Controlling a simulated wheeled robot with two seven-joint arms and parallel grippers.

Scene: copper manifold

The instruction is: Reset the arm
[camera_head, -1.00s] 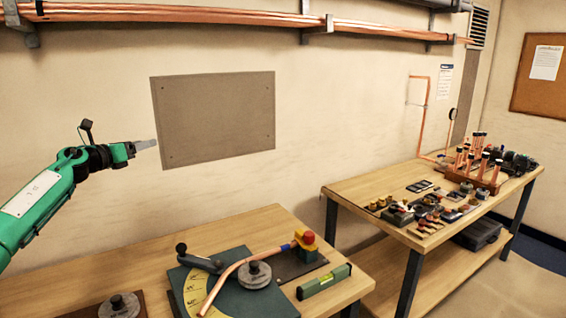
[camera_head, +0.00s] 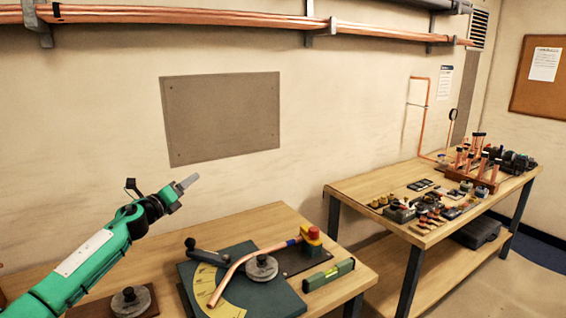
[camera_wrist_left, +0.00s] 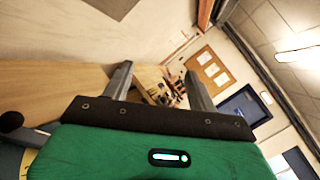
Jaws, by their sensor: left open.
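My left arm, green with a black wrist, comes in from the lower left in the head view. Its left gripper (camera_head: 187,183) is raised in front of the wall, above the back of the near bench, and points up and to the right. In the left wrist view the two grey fingers of the left gripper (camera_wrist_left: 160,85) stand well apart with nothing between them. My right gripper is in neither view.
The near bench (camera_head: 262,218) carries a bending plate (camera_head: 262,295) with a copper pipe (camera_head: 240,262), a red-topped block (camera_head: 311,240) and a green level (camera_head: 328,275). A second bench (camera_head: 345,192) at right holds fittings and upright copper pipes. Copper pipes (camera_head: 260,22) run along the wall.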

